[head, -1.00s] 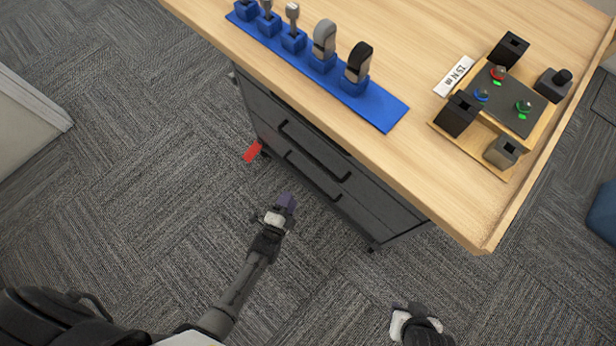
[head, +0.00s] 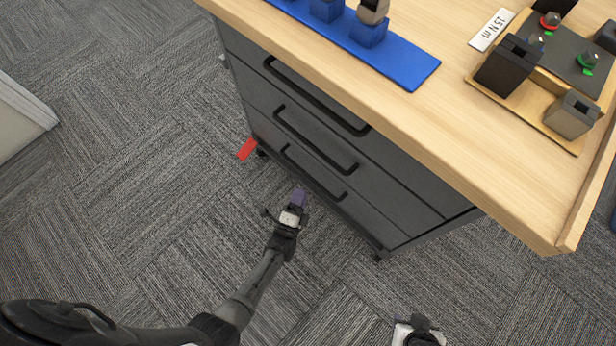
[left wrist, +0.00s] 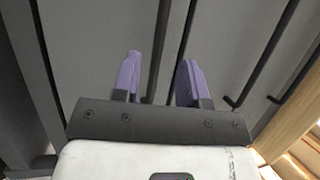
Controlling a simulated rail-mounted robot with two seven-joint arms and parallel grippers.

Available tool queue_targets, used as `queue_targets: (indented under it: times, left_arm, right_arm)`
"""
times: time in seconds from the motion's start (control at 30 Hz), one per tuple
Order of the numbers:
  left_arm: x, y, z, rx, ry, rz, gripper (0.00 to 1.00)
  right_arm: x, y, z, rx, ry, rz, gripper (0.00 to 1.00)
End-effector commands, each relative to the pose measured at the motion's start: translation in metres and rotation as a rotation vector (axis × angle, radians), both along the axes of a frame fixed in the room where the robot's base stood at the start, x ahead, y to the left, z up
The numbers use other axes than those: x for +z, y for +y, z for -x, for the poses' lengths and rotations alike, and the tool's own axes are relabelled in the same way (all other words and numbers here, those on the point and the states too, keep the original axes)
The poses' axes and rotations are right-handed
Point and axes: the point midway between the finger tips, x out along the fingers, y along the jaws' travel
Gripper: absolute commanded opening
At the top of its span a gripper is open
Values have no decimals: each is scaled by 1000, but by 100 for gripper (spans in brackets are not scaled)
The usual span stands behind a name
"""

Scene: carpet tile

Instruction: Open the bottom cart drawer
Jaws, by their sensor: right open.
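The dark grey cart's bottom drawer (head: 368,222) looks closed, flush with the drawers above. Its black bar handle (head: 314,179) runs along the front, just beyond my left gripper. My left gripper (head: 299,197) is low in front of this drawer, with purple fingers pointing at it. In the left wrist view my left gripper (left wrist: 158,80) is open, and a dark handle bar (left wrist: 161,45) shows between the fingers. I cannot tell whether it lies within their depth; no contact is visible. My right gripper (head: 420,330) is at the bottom edge, away from the cart, its fingers barely visible.
A wooden worktop (head: 450,130) overhangs the cart, carrying a blue tool strip (head: 405,68) and a wooden fixture (head: 525,122). Two upper drawers have handles (head: 315,142) close above. A red tag (head: 247,149) lies near the cart's left caster. Carpet (head: 150,210) in front is clear.

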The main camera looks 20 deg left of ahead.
Motion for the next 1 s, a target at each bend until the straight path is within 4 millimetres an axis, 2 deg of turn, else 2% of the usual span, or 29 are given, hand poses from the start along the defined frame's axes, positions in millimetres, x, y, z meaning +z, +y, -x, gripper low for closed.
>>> queue_targets:
  times: [0.03, 0.2, 0.4, 0.6, 0.93, 1.0]
  left_arm:
    - [-1, 1, -11, 0, -3, 1, 39]
    - [4, 1, -37, -1, -1, 0, 39]
    - [9, 2, -59, 0, -1, 1, 39]
    - [12, 3, -69, -1, 1, 0, 39]
    - [13, 3, -70, 0, 2, 0, 39]
    - [13, 3, -70, 0, 2, 0, 33]
  right_arm:
    - [-8, 0, 0, -1, 0, -1, 43]
    - [-18, 1, 0, -3, 0, -4, 43]
    - [-27, 3, 0, -6, 0, -9, 43]
    - [-30, 3, 0, -7, 1, -11, 43]
    - [-30, 3, 0, -6, 0, -9, 43]
    - [-30, 2, 0, -5, 1, -7, 43]
